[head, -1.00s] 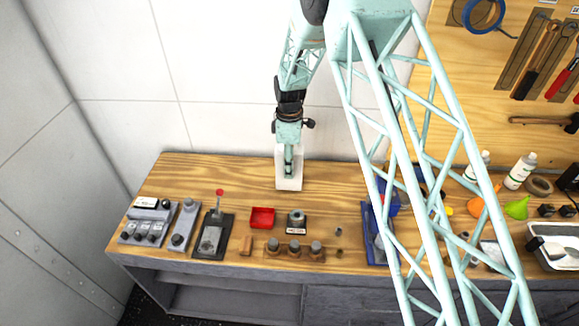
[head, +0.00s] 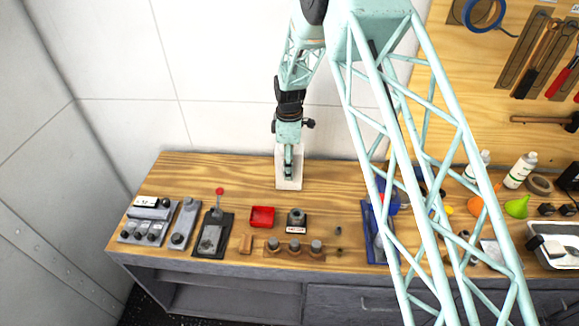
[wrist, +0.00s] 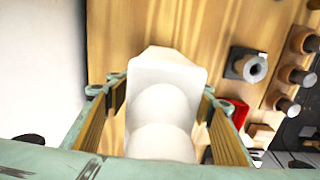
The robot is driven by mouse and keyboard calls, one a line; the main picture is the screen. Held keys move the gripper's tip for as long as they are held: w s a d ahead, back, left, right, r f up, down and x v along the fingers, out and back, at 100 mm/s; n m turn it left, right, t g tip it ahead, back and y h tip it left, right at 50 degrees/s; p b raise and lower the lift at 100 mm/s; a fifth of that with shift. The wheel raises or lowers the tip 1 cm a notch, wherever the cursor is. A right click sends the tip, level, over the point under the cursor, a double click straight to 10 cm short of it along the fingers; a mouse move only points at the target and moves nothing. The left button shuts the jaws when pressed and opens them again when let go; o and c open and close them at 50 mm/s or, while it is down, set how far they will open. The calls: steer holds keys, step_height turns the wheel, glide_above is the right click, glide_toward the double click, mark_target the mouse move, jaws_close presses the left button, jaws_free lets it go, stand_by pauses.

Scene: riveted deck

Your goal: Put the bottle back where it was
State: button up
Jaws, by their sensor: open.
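A white, block-like thing (head: 283,182), which I take to be the bottle, stands upright at the back of the wooden bench near the wall. My gripper (head: 288,172) points down in front of it and partly covers it. In the wrist view the white thing (wrist: 165,105) fills the space between the fingers of my gripper (wrist: 162,92). The fingers are open, one on each side. Whether their pads touch it I cannot tell. Its lower part and any cap are hard to make out.
A red tray (head: 262,217) and a dark round-topped fixture (head: 296,217) stand in front on the bench. A row of knobs (head: 294,247) and control boxes (head: 148,222) lie nearer and left. White bottles (head: 520,171) stand far right. Bare wood lies left of my gripper.

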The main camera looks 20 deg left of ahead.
steer(key=shift+r, duration=0.15)
steer(key=shift+r+b, duration=0.4)
steer(key=shift+r, duration=5.55)
steer(key=shift+r, duration=0.1)
